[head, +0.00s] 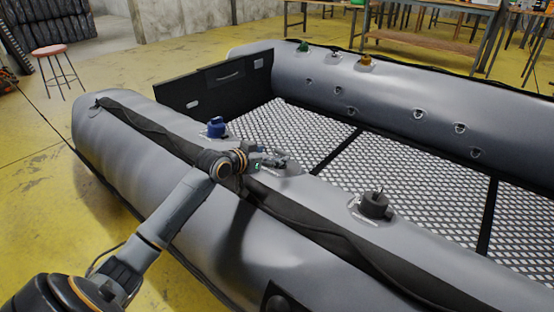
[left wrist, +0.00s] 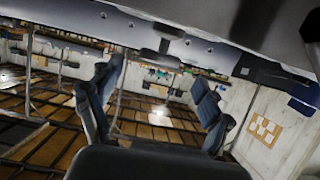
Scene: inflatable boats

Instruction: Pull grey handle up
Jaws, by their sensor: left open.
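My left gripper (head: 274,160) reaches over the near tube of the grey inflatable boat (head: 240,235). It is at a grey valve patch (head: 290,168), and its fingers hide most of the fitting there. In the left wrist view, my left gripper (left wrist: 158,78) is open, its two fingers wide apart with nothing held between them. A grey handle (left wrist: 160,50) on a short stem shows beyond and between the fingertips, against the boat tube (left wrist: 225,52); I see no contact. My right gripper is not in view.
A blue handle (head: 216,128) and a black handle (head: 375,204) stand on the same tube, either side of my gripper. A green handle (head: 303,47) and an orange one (head: 365,61) are on the far tube. A red stool (head: 49,51) and tables (head: 420,50) stand beyond.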

